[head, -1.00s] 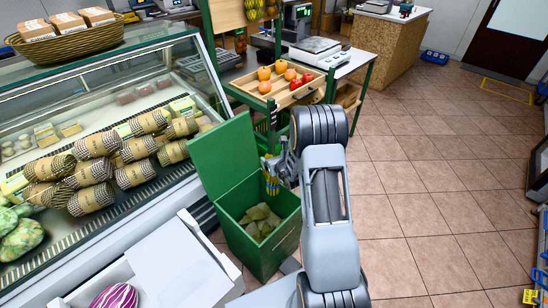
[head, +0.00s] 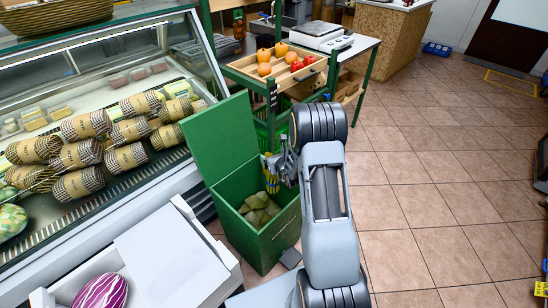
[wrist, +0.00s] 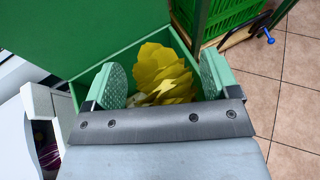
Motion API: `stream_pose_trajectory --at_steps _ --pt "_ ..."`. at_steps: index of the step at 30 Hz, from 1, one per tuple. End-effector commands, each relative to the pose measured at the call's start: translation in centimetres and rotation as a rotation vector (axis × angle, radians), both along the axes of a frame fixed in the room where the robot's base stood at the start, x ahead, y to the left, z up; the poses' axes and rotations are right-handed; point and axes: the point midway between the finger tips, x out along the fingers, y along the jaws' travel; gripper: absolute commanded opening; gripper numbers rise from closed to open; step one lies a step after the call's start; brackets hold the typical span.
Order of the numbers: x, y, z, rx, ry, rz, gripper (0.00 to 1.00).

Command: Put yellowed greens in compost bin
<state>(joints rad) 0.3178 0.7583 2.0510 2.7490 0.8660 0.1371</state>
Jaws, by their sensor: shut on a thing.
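The yellowed greens (wrist: 160,72) show as a ruffled yellow leafy bunch between the two fingers of my gripper (wrist: 163,80) in the wrist view. My gripper is shut on them. The green compost bin (head: 234,226) stands open, with its lid (head: 216,136) raised at the back left. In the head view my gripper (head: 276,168) is above the bin's opening near its back right edge, with a little yellow showing by the fingers. Several dull green lumps (head: 262,208) lie inside the bin. My arm hides part of the bin's right side.
A glass deli case (head: 75,225) with wrapped goods runs along the left. A white crate (head: 215,268) with a purple-striped vegetable (head: 102,291) is at the lower left. A wooden fruit tray (head: 305,78) stands behind the bin.

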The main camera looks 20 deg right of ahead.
Motion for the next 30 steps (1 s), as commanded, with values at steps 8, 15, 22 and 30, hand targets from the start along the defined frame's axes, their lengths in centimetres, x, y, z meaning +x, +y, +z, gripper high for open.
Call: stream_pose_trajectory --at_steps 8,15,22,30 --pt "0.1 0.0 -3.0 0.000 -0.003 0.000 0.30" --pt "0.1 0.0 -5.3 0.000 -0.003 0.000 0.30" --pt "0.0 0.0 -7.4 0.000 -0.002 0.000 0.30" --pt "0.0 0.0 -10.0 0.000 -0.002 0.000 0.30"
